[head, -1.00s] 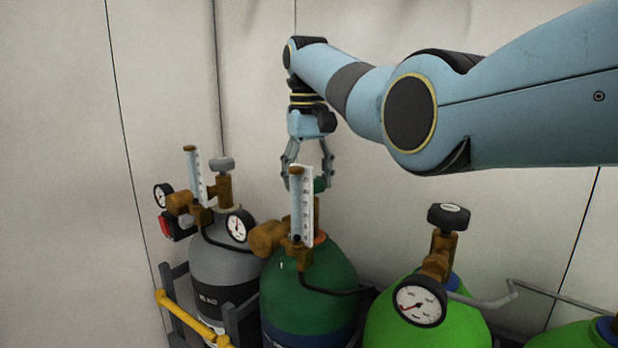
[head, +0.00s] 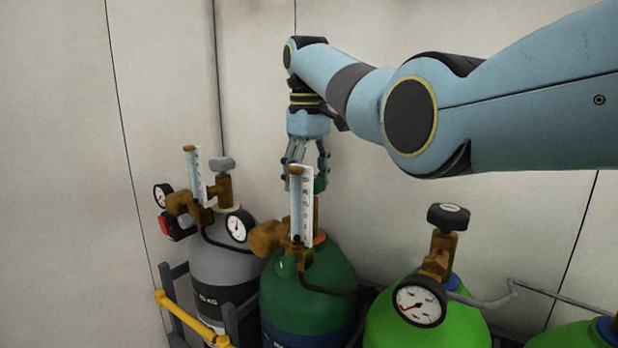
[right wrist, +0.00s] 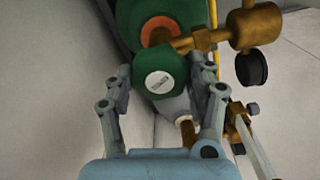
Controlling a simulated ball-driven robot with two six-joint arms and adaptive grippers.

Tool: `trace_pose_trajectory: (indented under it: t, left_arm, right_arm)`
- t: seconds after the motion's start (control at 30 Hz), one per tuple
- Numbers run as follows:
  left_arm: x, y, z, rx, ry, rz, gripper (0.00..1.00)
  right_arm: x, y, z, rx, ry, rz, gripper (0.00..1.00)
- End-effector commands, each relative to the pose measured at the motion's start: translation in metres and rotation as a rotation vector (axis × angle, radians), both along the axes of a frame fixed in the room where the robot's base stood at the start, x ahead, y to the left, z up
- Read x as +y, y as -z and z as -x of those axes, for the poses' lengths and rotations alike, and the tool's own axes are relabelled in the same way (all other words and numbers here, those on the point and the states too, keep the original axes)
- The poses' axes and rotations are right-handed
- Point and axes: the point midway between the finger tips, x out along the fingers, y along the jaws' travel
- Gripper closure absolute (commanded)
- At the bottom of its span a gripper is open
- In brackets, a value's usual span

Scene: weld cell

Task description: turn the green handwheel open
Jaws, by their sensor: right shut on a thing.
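The green handwheel (right wrist: 160,83) sits on top of the dark green cylinder (head: 330,270). In the head view only a small part of the handwheel (head: 320,184) shows behind the flowmeter tube. My right gripper (head: 307,180) reaches down over it from above. In the right wrist view the gripper (right wrist: 162,95) has one finger on each side of the handwheel, shut on it. The wheel's round face with a white label shows between the fingers. The left gripper is in no view.
A brass regulator with a clear flowmeter (head: 302,208) stands just in front of the handwheel. A grey cylinder (head: 220,256) with gauges stands to the left. A bright green cylinder (head: 400,325) with a black handwheel (head: 448,216) stands to the right. Walls close in behind.

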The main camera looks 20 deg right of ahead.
Motion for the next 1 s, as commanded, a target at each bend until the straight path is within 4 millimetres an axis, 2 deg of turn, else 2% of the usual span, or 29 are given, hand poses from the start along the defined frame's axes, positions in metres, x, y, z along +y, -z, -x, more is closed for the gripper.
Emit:
trace_pose_trajectory:
  t: [0.13, 0.17, 0.33, 0.67, 1.0]
  left_arm:
    - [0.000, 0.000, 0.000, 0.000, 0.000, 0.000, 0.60]
    - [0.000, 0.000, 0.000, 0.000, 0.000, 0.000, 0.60]
    - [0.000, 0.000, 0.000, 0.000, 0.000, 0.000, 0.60]
    - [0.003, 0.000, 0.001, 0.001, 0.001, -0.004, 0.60]
    - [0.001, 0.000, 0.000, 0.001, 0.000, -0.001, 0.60]
  right_arm:
    - [0.000, -0.002, -0.001, -0.005, 0.001, 0.000, 0.77]
    - [0.000, -0.002, -0.001, -0.005, 0.001, 0.000, 0.41]
    - [0.000, -0.001, -0.001, -0.003, 0.001, 0.000, 0.20]
    - [0.000, -0.006, -0.001, -0.003, 0.002, 0.000, 0.20]
    - [0.001, -0.061, -0.001, -0.004, 0.001, 0.000, 0.20]
